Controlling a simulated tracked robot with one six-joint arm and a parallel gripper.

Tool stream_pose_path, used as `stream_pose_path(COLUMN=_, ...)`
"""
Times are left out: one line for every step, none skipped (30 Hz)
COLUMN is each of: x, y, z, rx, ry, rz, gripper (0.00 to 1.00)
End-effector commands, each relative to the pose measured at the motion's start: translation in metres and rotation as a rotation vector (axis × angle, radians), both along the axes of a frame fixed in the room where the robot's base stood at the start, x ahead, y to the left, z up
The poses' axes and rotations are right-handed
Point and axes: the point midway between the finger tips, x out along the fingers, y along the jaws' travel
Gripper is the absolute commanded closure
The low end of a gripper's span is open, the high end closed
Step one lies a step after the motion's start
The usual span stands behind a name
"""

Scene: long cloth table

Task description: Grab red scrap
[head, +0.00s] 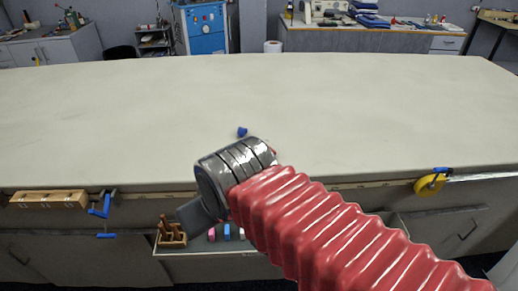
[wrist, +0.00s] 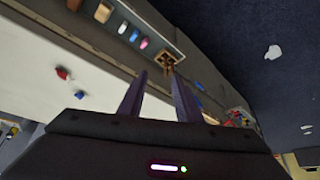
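A small red scrap (wrist: 62,73) lies on the pale cloth table (wrist: 40,105) in the wrist view, left of my gripper. In the head view only a sliver of red (head: 273,150) shows at the edge of my wrist, most of it hidden. My gripper (wrist: 158,75) is open, with two dark fingers apart and nothing between them. It points past the table's near edge, toward the open tray, and is off to the side of the scrap.
A small blue piece (head: 242,131) lies near the scrap. An open tray (head: 190,254) below the table edge holds a wooden block (head: 172,233) and coloured pieces. Blue (head: 102,206) and yellow (head: 430,184) clamped tools sit on the near edge. The rest of the tabletop is clear.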

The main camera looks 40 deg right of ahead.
Motion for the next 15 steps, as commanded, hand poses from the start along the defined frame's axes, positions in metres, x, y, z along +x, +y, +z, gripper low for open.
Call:
stream_pose_path(x=0.000, y=0.000, z=0.000, rx=0.000, ry=0.000, rz=0.000, gripper=0.69)
stream_pose_path(x=0.000, y=0.000, z=0.000, rx=0.000, ry=0.000, rz=0.000, gripper=0.69)
stream_pose_path(x=0.000, y=0.000, z=0.000, rx=0.000, ry=0.000, rz=0.000, gripper=0.69)
stream_pose_path(x=0.000, y=0.000, z=0.000, rx=0.000, ry=0.000, rz=0.000, gripper=0.69)
stream_pose_path(x=0.000, y=0.000, z=0.000, rx=0.000, ry=0.000, rz=0.000, gripper=0.69)
stream_pose_path(x=0.000, y=0.000, z=0.000, rx=0.000, ry=0.000, rz=0.000, gripper=0.69)
stream_pose_path(x=0.000, y=0.000, z=0.000, rx=0.000, ry=0.000, rz=0.000, gripper=0.69)
stream_pose_path(x=0.000, y=0.000, z=0.000, rx=0.000, ry=0.000, rz=0.000, gripper=0.67)
stream_pose_path(x=0.000, y=0.000, z=0.000, rx=0.000, ry=-0.001, rz=-0.001, gripper=0.64)
stream_pose_path(x=0.001, y=-0.001, z=0.000, rx=-0.001, ry=-0.002, rz=-0.003, gripper=0.62)
stream_pose_path(x=0.002, y=-0.002, z=0.000, rx=-0.003, ry=-0.003, rz=-0.006, gripper=0.60)
stream_pose_path(x=0.005, y=-0.005, z=-0.001, rx=-0.005, ry=-0.007, rz=-0.013, gripper=0.57)
stream_pose_path(x=0.008, y=-0.007, z=-0.001, rx=-0.009, ry=-0.012, rz=-0.019, gripper=0.55)
stream_pose_path(x=0.011, y=-0.010, z=-0.002, rx=-0.012, ry=-0.017, rz=-0.028, gripper=0.53)
stream_pose_path(x=0.017, y=-0.014, z=-0.004, rx=-0.020, ry=-0.026, rz=-0.043, gripper=0.50)
